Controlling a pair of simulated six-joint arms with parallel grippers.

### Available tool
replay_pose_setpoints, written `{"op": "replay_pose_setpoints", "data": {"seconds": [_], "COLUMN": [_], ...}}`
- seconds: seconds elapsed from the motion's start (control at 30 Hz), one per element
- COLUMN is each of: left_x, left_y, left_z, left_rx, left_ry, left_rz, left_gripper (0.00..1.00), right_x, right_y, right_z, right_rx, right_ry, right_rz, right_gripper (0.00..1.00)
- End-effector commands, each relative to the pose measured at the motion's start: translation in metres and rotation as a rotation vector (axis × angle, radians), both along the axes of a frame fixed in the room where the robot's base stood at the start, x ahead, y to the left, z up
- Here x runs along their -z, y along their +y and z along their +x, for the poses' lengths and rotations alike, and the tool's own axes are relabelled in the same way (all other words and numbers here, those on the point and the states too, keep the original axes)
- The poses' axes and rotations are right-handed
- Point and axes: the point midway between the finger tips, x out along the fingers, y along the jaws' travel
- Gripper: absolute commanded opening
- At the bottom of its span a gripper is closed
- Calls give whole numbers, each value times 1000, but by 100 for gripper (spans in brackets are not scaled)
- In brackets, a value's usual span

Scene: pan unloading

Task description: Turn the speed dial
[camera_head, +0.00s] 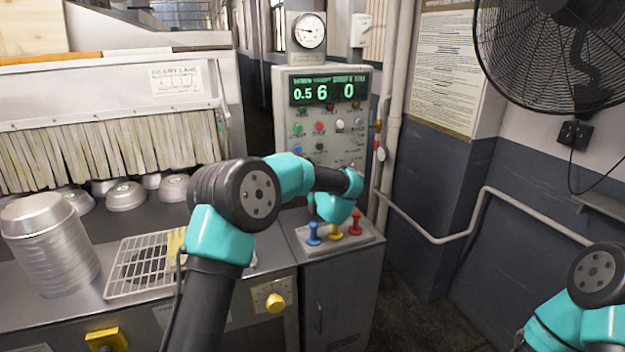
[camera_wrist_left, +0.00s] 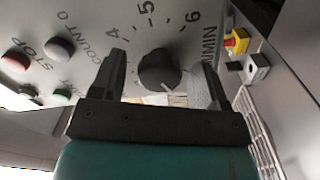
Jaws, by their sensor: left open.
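The speed dial (camera_wrist_left: 159,69) is a round black knob with a white line, on a grey panel printed with a scale; 4, 5, 6 and "M/MIN" can be read. My left gripper (camera_wrist_left: 162,61) is open, with one finger on each side of the knob in the left wrist view. I cannot tell whether the fingers touch it. In the head view my left arm reaches to the control panel (camera_head: 309,128), and its wrist hides the dial and the fingertips. The panel's green display (camera_head: 329,88) reads 0.5, 6 and 0. My right gripper is out of the picture.
Below the panel stand blue (camera_head: 313,234), yellow (camera_head: 335,230) and red (camera_head: 356,222) levers. Red and green buttons, including STOP (camera_wrist_left: 15,61), sit near the dial. A pan stack (camera_head: 50,245) and wire rack (camera_head: 140,268) stand left. A fan (camera_head: 560,50) hangs at right.

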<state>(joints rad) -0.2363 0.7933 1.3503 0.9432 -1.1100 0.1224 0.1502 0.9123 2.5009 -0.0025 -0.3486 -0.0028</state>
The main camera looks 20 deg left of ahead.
Motion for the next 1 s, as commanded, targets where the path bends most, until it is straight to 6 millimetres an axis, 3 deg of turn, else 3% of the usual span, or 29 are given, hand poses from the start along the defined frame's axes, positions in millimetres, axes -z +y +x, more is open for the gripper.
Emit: {"op": "replay_pose_setpoints", "data": {"seconds": [0.07,0.5,0.77,1.0], "left_x": [0,0,0,0], "left_y": [0,0,0,0], "left_z": [0,0,0,0], "left_rx": [0,0,0,0], "left_ry": [0,-1,-33,-142], "left_rz": [0,-1,-46,-197], "left_gripper": [62,20,20,20], "right_x": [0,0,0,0], "right_y": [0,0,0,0], "right_z": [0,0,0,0], "right_rx": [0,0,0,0], "right_ry": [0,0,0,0], "right_rz": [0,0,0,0], "right_gripper": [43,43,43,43]}}
